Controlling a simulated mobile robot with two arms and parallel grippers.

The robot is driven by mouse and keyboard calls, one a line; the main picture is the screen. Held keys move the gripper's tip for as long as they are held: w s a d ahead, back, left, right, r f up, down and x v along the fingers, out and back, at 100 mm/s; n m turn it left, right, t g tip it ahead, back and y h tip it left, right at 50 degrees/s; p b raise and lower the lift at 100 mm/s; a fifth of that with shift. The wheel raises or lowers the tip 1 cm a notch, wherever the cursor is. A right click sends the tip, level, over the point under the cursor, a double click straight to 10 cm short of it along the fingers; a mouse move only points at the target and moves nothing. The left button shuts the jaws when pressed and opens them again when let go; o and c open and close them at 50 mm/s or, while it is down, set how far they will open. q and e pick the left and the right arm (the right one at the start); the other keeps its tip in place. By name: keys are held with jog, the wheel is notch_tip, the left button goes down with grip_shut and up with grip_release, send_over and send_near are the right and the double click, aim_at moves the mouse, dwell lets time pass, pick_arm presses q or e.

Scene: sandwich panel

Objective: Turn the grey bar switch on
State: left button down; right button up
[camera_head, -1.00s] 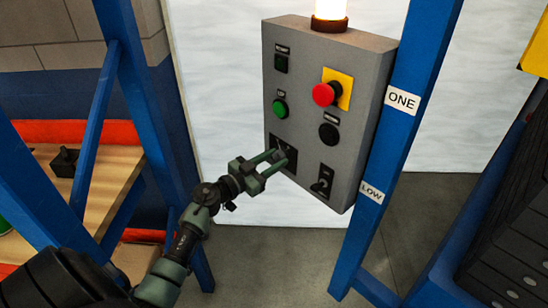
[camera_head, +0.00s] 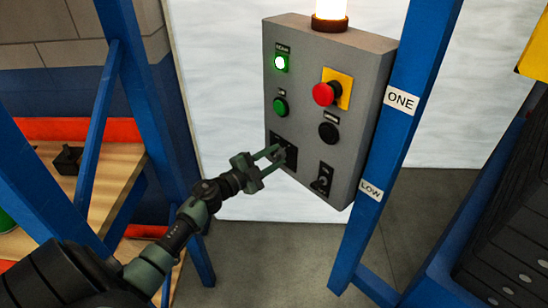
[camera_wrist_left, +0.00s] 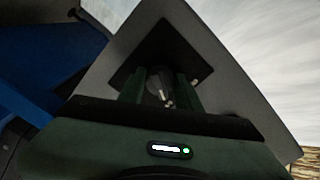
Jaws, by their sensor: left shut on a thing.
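The grey control box (camera_head: 355,65) hangs between blue posts. The grey bar switch (camera_head: 290,153) sits on a black plate at the box's lower left. My left gripper (camera_head: 277,154) is at this switch, its two fingers shut on it. In the left wrist view the switch (camera_wrist_left: 158,88) shows between the fingers, in front of its dark plate (camera_wrist_left: 160,52); its exact angle is hard to tell. A small indicator (camera_head: 281,63) at the box's upper left glows green. My right gripper is not in view.
A red emergency button (camera_head: 324,94) on yellow, a green button (camera_head: 280,107), a black button (camera_head: 329,132) and a second dark switch (camera_head: 322,180) share the panel. A lit lamp (camera_head: 331,10) tops the box. A blue post (camera_head: 400,130) stands close on the right.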

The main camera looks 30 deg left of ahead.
pick_arm(q)
jog(key=shift+f+m, duration=0.1)
jog(key=shift+m, duration=0.4)
jog(key=c, duration=1)
grip_release()
